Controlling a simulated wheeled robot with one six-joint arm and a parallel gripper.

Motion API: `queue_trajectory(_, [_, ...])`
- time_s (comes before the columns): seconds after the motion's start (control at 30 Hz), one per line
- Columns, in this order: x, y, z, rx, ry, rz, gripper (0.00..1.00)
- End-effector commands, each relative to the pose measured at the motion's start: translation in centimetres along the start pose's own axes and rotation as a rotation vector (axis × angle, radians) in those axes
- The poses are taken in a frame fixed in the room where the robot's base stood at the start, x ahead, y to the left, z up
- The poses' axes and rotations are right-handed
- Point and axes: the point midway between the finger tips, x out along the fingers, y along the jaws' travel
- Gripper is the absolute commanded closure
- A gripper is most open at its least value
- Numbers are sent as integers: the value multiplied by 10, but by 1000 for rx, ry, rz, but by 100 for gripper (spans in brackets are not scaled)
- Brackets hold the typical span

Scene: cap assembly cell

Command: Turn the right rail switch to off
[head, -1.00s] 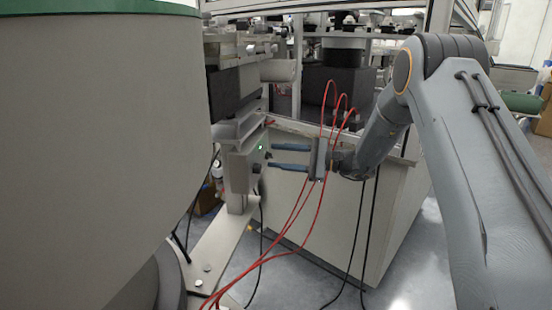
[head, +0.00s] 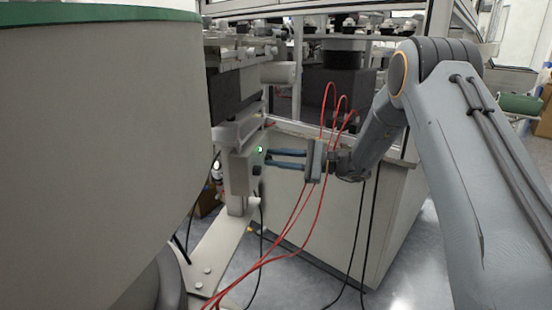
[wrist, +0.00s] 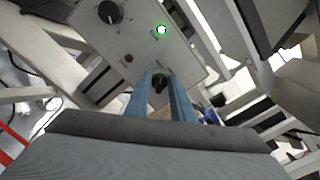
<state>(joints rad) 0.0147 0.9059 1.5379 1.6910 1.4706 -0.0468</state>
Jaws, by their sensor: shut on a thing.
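The control box (head: 240,172) is a pale grey panel at the end of the rail, left of my gripper in the head view. The wrist view shows its face (wrist: 190,50) with a small black rotary switch (wrist: 158,84) at its lower edge. My gripper (head: 268,158) reaches left to the box with its two blue fingers. In the wrist view its fingertips (wrist: 159,77) are on either side of the small switch, shut on it. The fingers partly hide the switch, and I cannot read its position. A green lamp (wrist: 161,30) is lit above it.
A larger black dial (wrist: 110,12) and a red button (wrist: 128,58) are on the same panel. Red cables (head: 290,228) hang in front of the pale cabinet (head: 310,218). A large grey housing (head: 95,130) fills the left side of the head view.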

Motion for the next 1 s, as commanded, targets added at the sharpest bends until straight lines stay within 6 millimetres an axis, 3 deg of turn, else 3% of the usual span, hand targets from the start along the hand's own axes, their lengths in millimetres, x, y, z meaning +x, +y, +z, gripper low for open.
queue_trajectory(0.7, [0, -3, 1, 537, 0, 1, 100])
queue_trajectory(1.0, [0, -3, -1, 688, 0, 1, 100])
